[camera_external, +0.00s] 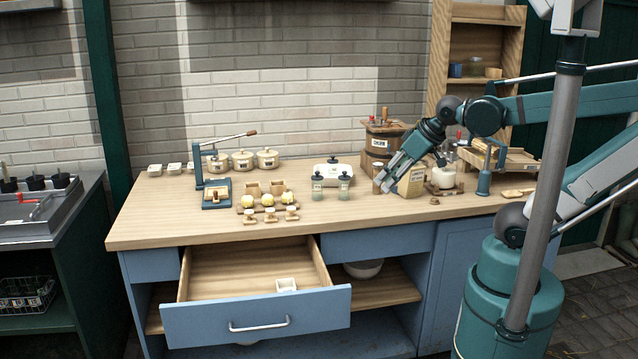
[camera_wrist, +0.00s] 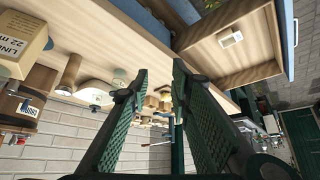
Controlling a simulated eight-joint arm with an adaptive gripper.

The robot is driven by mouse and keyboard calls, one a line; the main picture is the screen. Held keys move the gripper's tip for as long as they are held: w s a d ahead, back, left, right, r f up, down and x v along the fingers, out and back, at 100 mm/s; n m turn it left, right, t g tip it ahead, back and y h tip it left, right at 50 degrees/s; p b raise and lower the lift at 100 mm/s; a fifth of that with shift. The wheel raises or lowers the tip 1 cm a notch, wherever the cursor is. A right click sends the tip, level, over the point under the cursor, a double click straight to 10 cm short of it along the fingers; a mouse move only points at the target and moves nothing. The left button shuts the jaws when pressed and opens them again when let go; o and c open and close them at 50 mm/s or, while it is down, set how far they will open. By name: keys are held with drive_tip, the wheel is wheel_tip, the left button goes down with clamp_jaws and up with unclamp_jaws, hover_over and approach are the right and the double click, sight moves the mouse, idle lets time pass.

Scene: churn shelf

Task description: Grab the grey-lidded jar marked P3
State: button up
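Two small clear jars with dark grey-blue lids stand upright side by side on the worktop in the external view: the left jar (camera_external: 317,189) and the right jar (camera_external: 344,189). Each has a pale label, too small to read, so I cannot tell which is P3. My gripper (camera_external: 387,180) is above the worktop to the right of both jars, apart from them, angled down. In the wrist view, my gripper (camera_wrist: 160,78) is open with nothing between its fingers. The jars are not clearly identifiable there; the left finger hides part of the worktop.
A paper carton (camera_external: 412,180) stands close beside my gripper, with a wooden churn (camera_external: 383,140) behind. A lidded white dish (camera_external: 335,170) is behind the jars. Blocks and yellow pieces (camera_external: 268,200) lie left. The open drawer (camera_external: 255,318) juts out in front.

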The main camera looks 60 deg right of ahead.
drive_tip(key=o, duration=0.7)
drive_tip(key=shift+w+r, duration=0.1)
drive_tip(key=m+g+p, duration=0.5)
drive_tip(key=m+p, duration=0.6)
drive_tip(key=p, duration=0.2)
approach(345, 172)
drive_tip(key=s+a+f, duration=0.2)
drive_tip(key=a+f, duration=0.1)
drive_tip(key=a, duration=0.1)
drive_tip(key=w+d+f+m+g+p, duration=0.1)
drive_tip(key=w+d+f, duration=0.1)
drive_tip(key=w+d+f+m+p, duration=0.1)
drive_tip(key=w+f+m+p, duration=0.1)
drive_tip(key=shift+d+f+g, duration=0.25)
drive_tip(key=shift+d+g, duration=0.15)
drive_tip(key=shift+w+d+f+m+p, duration=0.25)
drive_tip(key=shift+d+f+m+p, duration=0.15)
drive_tip(key=shift+f+m, duration=0.3)
